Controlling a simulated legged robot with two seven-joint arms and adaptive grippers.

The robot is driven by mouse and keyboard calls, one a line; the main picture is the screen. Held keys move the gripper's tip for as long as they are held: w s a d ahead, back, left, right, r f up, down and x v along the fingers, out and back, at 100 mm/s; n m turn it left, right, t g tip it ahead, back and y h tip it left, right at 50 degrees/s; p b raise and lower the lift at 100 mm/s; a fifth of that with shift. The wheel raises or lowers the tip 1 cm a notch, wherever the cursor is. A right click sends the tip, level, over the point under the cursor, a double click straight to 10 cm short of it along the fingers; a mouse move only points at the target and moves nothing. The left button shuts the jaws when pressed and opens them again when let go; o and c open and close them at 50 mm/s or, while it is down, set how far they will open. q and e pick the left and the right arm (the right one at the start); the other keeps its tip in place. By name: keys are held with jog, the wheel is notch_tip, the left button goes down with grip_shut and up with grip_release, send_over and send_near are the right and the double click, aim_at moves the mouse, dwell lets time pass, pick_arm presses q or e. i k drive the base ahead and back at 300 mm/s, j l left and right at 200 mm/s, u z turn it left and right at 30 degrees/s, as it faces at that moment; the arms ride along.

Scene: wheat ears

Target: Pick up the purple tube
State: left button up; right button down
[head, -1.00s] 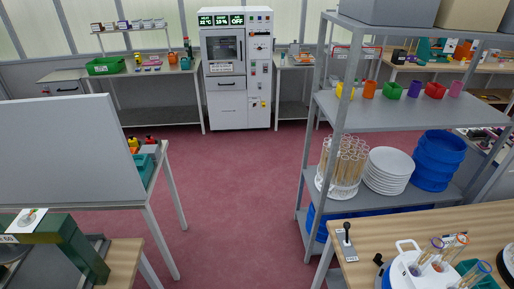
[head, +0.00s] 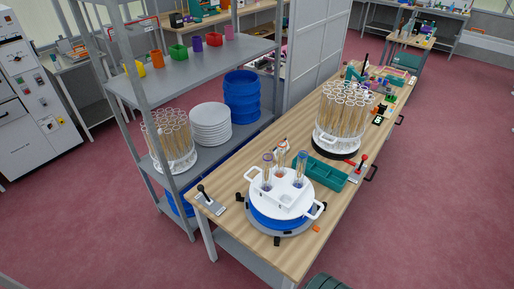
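Several tubes stand in a white rack (head: 290,200) on a blue round base (head: 281,221) at the near part of the wooden table. One tube with a purple-looking rim (head: 267,168) stands at the rack's left. A tube with a bluer rim (head: 302,163) stands at its right, and one with a reddish rim (head: 282,152) stands behind them. The colours are small and hard to tell apart. Neither of my grippers is in view.
The wooden table (head: 240,232) also bears a green tray (head: 322,174), a large tube carousel (head: 338,146) and lever switches (head: 209,197). Red floor (head: 420,210) is open at the right.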

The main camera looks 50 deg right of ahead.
aim_at(268, 158)
jog(key=z, duration=2.05)
